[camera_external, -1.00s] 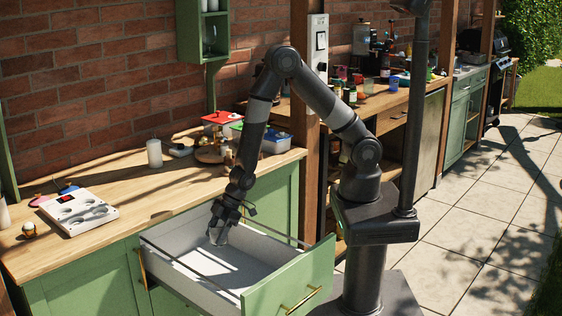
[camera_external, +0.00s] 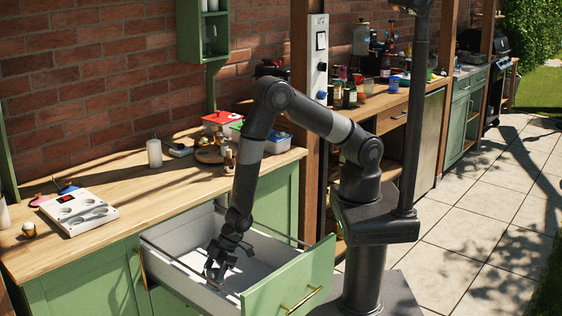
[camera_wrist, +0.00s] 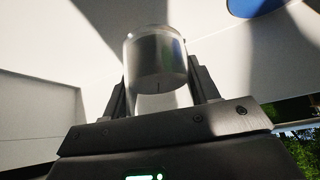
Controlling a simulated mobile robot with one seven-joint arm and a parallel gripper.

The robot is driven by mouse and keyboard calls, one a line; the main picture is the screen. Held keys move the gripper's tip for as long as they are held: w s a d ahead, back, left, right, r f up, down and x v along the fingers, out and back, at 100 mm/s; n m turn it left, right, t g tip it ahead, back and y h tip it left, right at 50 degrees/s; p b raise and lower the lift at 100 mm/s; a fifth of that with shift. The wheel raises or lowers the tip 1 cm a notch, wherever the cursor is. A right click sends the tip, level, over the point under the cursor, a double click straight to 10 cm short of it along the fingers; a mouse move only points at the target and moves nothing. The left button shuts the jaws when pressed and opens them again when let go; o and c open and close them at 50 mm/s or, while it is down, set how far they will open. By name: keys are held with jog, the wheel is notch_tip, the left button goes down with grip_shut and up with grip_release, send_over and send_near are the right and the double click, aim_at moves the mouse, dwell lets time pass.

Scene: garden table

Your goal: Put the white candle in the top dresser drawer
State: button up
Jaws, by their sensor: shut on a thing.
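The dresser's top drawer (camera_external: 184,275) is pulled out, with white inner walls and a green front. My gripper (camera_external: 214,276) is inside the drawer, low between its walls, near the front-left side. In the wrist view my gripper (camera_wrist: 163,92) is shut on a pale cylinder, apparently the white candle (camera_wrist: 157,62), which looks grey in the shade. White drawer surfaces lie around it. The candle is hardly visible in the external view, and I cannot tell whether it touches the drawer floor.
Another white candle (camera_external: 154,153) stands on the wooden worktop (camera_external: 130,205). A white tray with round wells (camera_external: 80,212) lies at the left. A red-topped box (camera_external: 220,118) and a blue-lidded container (camera_external: 274,142) stand at the back. The drawer's walls and front surround my gripper.

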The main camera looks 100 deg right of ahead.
jog(key=shift+w+a+f, duration=0.1)
jog(key=shift+f, duration=1.9)
jog(key=shift+f, duration=0.1)
jog(key=o, duration=1.3)
